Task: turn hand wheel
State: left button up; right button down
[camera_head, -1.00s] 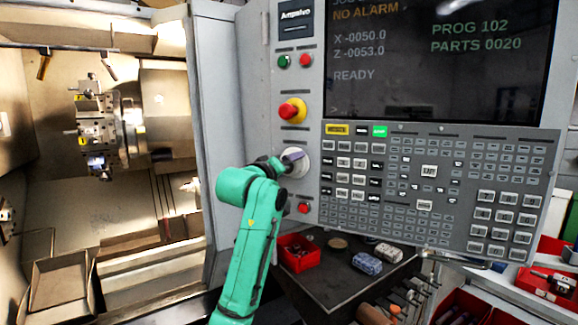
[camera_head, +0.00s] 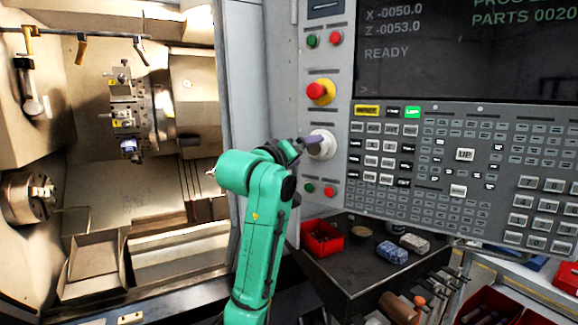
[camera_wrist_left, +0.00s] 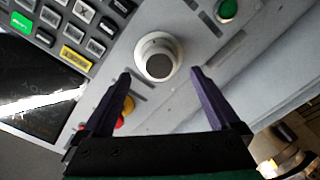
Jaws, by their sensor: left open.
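The hand wheel (camera_head: 327,148) is a small white round dial on the grey control panel, below the red and yellow stop button. In the left wrist view the hand wheel (camera_wrist_left: 158,57) shows a white rim and a grey middle. My left gripper (camera_head: 312,141) is in front of it in the head view and covers part of it. In the wrist view the dark purple fingers of my left gripper (camera_wrist_left: 161,73) are spread apart, with the wheel between and beyond their tips. I see no clear contact. My right gripper is not in view.
The stop button (camera_head: 320,91) sits above the wheel, and a green button (camera_head: 309,188) and a red one sit below. The keypad (camera_head: 440,170) is close on the right. A red bin (camera_head: 321,238) stands on the dark shelf below. The open lathe chamber (camera_head: 90,190) is at left.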

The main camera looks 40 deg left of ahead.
pick_arm(q)
jog(key=b+v, duration=0.1)
jog(key=v, duration=0.7)
jog(key=shift+b, duration=0.3)
jog(key=shift+s, duration=0.15)
